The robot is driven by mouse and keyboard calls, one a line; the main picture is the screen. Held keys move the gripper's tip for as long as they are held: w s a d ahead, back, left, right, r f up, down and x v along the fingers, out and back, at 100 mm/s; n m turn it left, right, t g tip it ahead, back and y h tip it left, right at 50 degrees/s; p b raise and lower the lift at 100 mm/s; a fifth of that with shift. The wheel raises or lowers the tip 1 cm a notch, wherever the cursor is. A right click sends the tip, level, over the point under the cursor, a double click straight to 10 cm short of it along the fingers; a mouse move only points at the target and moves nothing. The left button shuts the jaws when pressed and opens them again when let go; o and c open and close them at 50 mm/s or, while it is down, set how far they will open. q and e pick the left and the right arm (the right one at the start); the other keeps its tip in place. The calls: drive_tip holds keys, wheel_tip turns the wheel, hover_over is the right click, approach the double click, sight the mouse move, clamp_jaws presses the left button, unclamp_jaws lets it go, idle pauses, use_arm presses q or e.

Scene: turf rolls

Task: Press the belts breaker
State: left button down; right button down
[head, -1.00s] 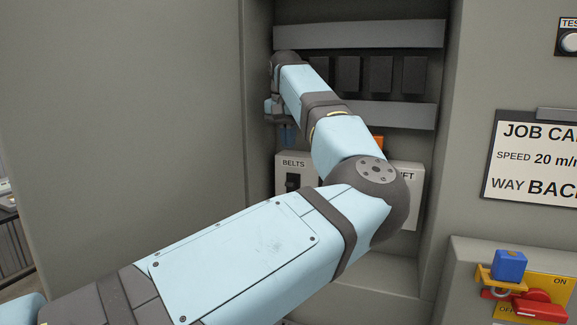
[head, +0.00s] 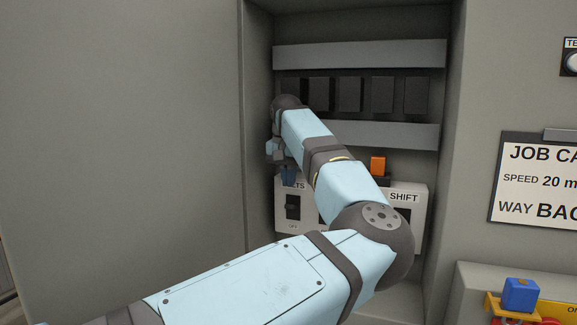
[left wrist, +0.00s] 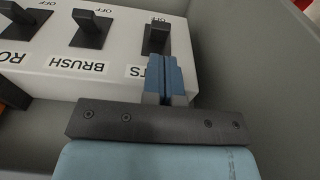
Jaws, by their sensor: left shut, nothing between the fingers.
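The belts breaker (head: 293,208) is a black toggle at the left end of a white panel in the cabinet recess. It also shows in the left wrist view (left wrist: 157,37), sticking out from the panel. My left gripper (head: 288,178) is shut and empty, its blue fingers just above the toggle in the head view. The fingers cover part of the BELTS label in both views. In the left wrist view my left gripper (left wrist: 165,62) has its tips close to the toggle; I cannot tell whether they touch it. My right gripper is not in view.
The brush toggle (left wrist: 91,30) and another toggle sit beside it on the white panel (left wrist: 120,58). An orange block (head: 378,165) stands above the panel. Grey rails (head: 360,54) and dark modules lie higher in the recess. The recess's left wall is close to my gripper.

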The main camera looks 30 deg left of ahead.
sight(289, 194)
use_arm(q)
drive_tip(key=f, duration=0.4)
drive_tip(key=shift+w+a+f, duration=0.1)
drive_tip(key=shift+w+f, duration=0.05)
drive_tip(key=shift+w, duration=0.1)
drive_tip(key=shift+f, duration=0.15)
drive_tip(key=shift+a, duration=0.1)
